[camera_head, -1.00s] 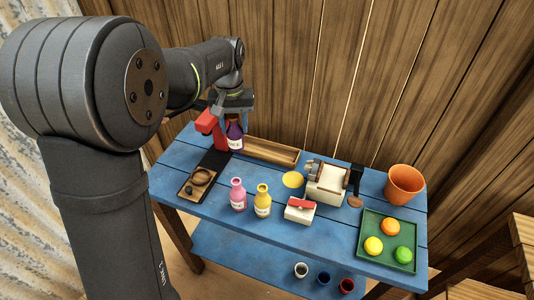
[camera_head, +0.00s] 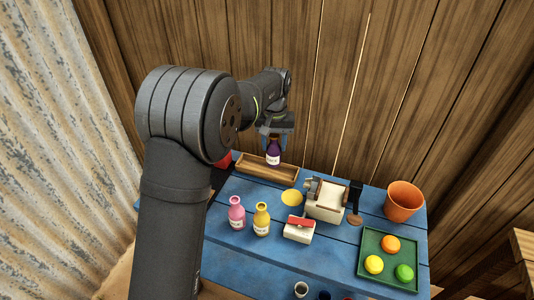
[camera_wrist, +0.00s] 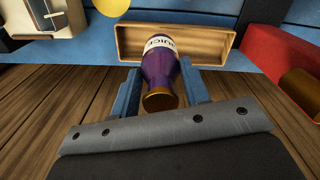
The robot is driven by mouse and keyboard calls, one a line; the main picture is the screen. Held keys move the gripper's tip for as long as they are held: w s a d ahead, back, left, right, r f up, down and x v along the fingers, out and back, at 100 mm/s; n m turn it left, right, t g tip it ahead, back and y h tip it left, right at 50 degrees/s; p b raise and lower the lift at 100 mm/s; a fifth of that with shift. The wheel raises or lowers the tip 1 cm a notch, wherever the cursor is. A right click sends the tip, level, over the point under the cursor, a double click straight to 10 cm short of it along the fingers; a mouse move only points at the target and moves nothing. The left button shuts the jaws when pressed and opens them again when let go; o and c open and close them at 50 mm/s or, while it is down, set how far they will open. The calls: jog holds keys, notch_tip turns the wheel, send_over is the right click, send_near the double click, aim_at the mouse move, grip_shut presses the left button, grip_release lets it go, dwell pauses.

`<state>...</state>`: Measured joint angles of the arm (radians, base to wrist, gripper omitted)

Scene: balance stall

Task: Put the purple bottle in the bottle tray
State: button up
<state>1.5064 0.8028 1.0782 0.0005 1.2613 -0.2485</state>
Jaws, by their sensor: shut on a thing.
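The purple bottle (camera_head: 273,154) with a white label is held upright by my gripper (camera_head: 274,143). In the wrist view the bottle (camera_wrist: 160,75) sits between the two blue fingers of my gripper (camera_wrist: 161,88), which is shut on it. The bottle tray is a long, shallow wooden tray (camera_head: 252,168) at the back of the blue table. The bottle is over the right part of the tray in the head view; I cannot tell whether its base touches the floor of the tray. The tray (camera_wrist: 207,46) shows behind the bottle in the wrist view and looks otherwise empty.
A pink bottle (camera_head: 236,214) and a yellow bottle (camera_head: 261,220) stand in front of the tray. A cream scale-like device (camera_head: 326,203) stands to its right. A red object (camera_head: 222,160) is at the tray's left. An orange pot (camera_head: 403,202) and green fruit tray (camera_head: 372,271) are farther right.

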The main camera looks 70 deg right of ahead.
jog(key=shift+w+d+f, duration=0.2)
jog(key=shift+w+f, duration=0.25)
jog(key=shift+f, duration=0.5)
jog(key=shift+w+d+f, duration=0.2)
jog(key=shift+w+f, duration=0.3)
jog(key=shift+f, duration=0.45)
jog(key=shift+w+d+f, duration=0.2)
jog(key=shift+w+f, duration=0.25)
jog(key=shift+f, duration=0.5)
jog(key=shift+f, duration=0.1)
jog(key=o, duration=1.1)
jog(key=shift+f, duration=0.1)
jog(key=shift+o, duration=0.2)
notch_tip(320, 180, up, 12)
jog(key=shift+r, duration=0.2)
jog(key=shift+f, duration=0.1)
